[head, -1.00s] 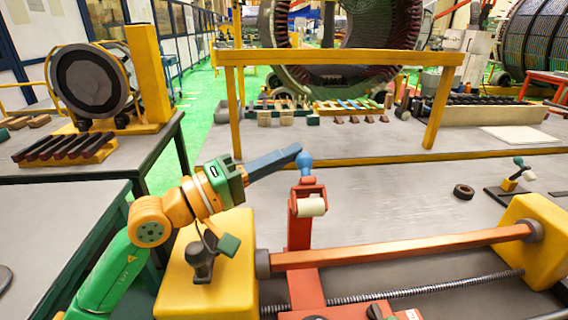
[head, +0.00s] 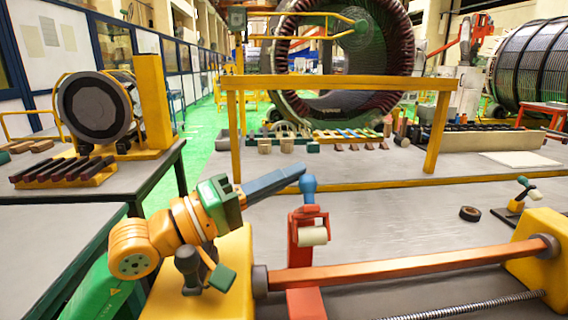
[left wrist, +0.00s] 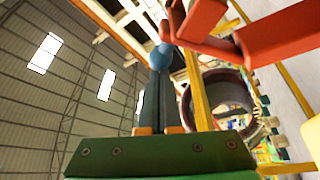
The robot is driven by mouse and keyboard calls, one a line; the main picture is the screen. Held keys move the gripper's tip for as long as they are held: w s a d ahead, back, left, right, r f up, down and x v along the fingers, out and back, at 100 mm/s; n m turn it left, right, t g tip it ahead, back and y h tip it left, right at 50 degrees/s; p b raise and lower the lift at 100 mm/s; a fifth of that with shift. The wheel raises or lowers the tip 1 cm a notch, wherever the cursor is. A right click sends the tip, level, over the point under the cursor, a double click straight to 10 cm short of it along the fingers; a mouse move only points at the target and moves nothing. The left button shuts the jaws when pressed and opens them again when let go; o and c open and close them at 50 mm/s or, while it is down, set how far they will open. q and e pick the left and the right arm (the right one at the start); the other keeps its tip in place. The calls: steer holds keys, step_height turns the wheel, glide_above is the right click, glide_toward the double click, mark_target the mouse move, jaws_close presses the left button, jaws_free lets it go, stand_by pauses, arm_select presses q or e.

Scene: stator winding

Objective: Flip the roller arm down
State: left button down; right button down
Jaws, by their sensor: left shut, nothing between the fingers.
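The red roller arm (head: 294,250) stands upright at the middle of the fixture. It carries a white roller (head: 312,236) and a blue ball knob (head: 308,184) at its top. My left gripper (head: 302,167) comes in from the left, its fingers shut and empty, with the tips at the left of the knob and slightly above it. In the left wrist view the knob (left wrist: 160,57) shows at the tips of the shut fingers (left wrist: 155,82); I cannot tell whether they touch. The red arm (left wrist: 215,40) shows beyond it. My right gripper is not in view.
A dark lever with a green end (head: 218,277) stands at the left block. A yellow rail frame (head: 340,83) crosses behind.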

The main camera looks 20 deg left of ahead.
arm_select(q)
steer(key=s+d+r+p, duration=0.1)
steer(key=s+d+r, duration=0.2)
steer(key=s+r, duration=1)
steer(key=shift+s+d, duration=0.25)
steer(key=shift+s, duration=0.05)
